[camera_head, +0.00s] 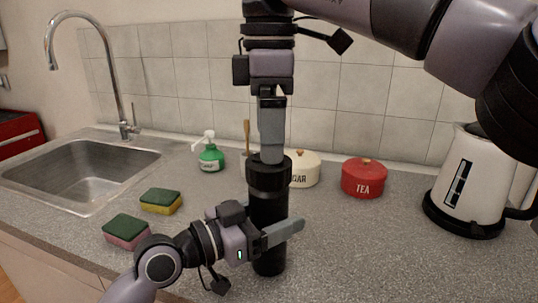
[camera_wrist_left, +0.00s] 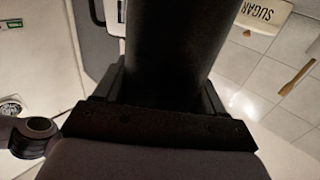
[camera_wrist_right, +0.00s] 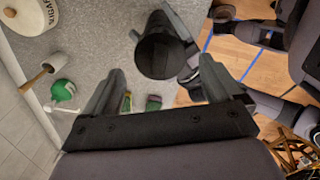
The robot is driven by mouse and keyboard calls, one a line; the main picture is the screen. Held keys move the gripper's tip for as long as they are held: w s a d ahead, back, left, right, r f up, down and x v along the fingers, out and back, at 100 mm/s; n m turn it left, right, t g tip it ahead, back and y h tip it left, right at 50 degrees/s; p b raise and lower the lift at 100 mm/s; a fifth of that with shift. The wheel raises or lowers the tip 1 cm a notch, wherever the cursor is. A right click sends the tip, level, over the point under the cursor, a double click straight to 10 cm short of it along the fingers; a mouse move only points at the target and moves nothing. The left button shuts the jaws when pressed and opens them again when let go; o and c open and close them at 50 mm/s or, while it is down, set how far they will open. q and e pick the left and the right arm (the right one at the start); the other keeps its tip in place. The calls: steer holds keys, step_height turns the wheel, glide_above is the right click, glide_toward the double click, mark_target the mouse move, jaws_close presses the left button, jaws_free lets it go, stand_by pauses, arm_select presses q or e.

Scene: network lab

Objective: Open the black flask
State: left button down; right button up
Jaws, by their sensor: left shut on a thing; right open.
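The black flask (camera_head: 268,205) stands upright on the grey counter, with its ribbed black lid (camera_head: 268,173) on top. My left gripper (camera_head: 282,232) is shut around the lower body of the flask. In the left wrist view the dark flask body (camera_wrist_left: 168,50) lies between its fingers. My right gripper (camera_head: 272,155) points down from above, its fingertips at the lid's top. In the right wrist view its fingers are open, with the round black lid (camera_wrist_right: 162,52) between and just beyond the tips. Whether they touch the lid I cannot tell.
A cream sugar pot (camera_head: 304,170) and a red tea pot (camera_head: 364,178) stand behind the flask to the right. A white kettle (camera_head: 472,185) is at the right. Two sponges (camera_head: 160,201) (camera_head: 126,231), a green soap bottle (camera_head: 211,157) and the sink (camera_head: 80,170) are at the left.

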mark_target(269, 170)
steer(key=shift+f, duration=2.6)
